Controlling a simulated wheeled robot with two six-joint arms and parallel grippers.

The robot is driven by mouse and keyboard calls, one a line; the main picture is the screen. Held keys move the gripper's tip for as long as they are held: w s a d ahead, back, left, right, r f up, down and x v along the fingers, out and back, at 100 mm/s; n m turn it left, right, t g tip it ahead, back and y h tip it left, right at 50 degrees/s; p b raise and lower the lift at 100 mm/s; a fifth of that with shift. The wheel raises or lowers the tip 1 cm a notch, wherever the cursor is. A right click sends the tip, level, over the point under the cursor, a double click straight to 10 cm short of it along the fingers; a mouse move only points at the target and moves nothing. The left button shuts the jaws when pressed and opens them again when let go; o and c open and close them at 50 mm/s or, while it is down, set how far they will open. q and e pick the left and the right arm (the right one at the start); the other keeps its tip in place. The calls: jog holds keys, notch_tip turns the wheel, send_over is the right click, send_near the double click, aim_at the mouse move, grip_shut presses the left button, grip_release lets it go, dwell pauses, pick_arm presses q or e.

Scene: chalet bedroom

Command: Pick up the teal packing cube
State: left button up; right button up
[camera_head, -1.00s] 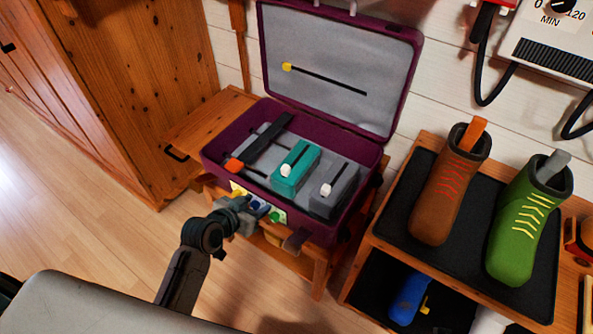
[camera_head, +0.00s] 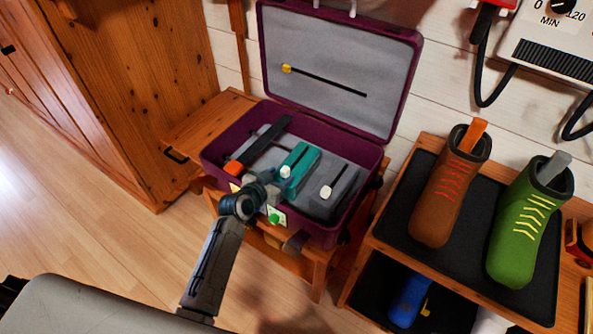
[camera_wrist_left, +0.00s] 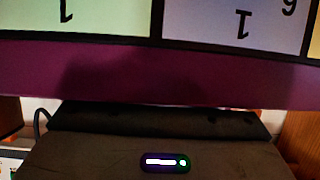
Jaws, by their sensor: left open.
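The teal packing cube (camera_head: 303,163) lies inside the open maroon suitcase (camera_head: 375,158), between a dark, orange-ended item and a grey cube. It has a white pull tab at its near end. My left gripper (camera_head: 267,180) is open and empty at the suitcase's front rim, just in front of the teal cube's near end. It hides part of the front wall and the near left part of the interior. In the left wrist view, a maroon band of the suitcase (camera_wrist_left: 160,72) and pale numbered cards show; the teal cube does not. My right gripper is out of view.
The raised lid (camera_head: 340,60) stands behind the cubes. A grey cube (camera_head: 335,190) lies close on the right. A low shelf with a brown boot (camera_head: 440,200) and a green boot (camera_head: 520,235) stands to the right. The floor (camera_head: 90,190) at left is clear.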

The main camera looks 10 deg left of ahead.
pick_arm(q)
jog(key=shift+w+d+f, duration=0.1)
jog(key=shift+w+f, duration=0.15)
jog(key=shift+w, duration=0.2)
grip_shut()
jog(key=shift+r, duration=0.1)
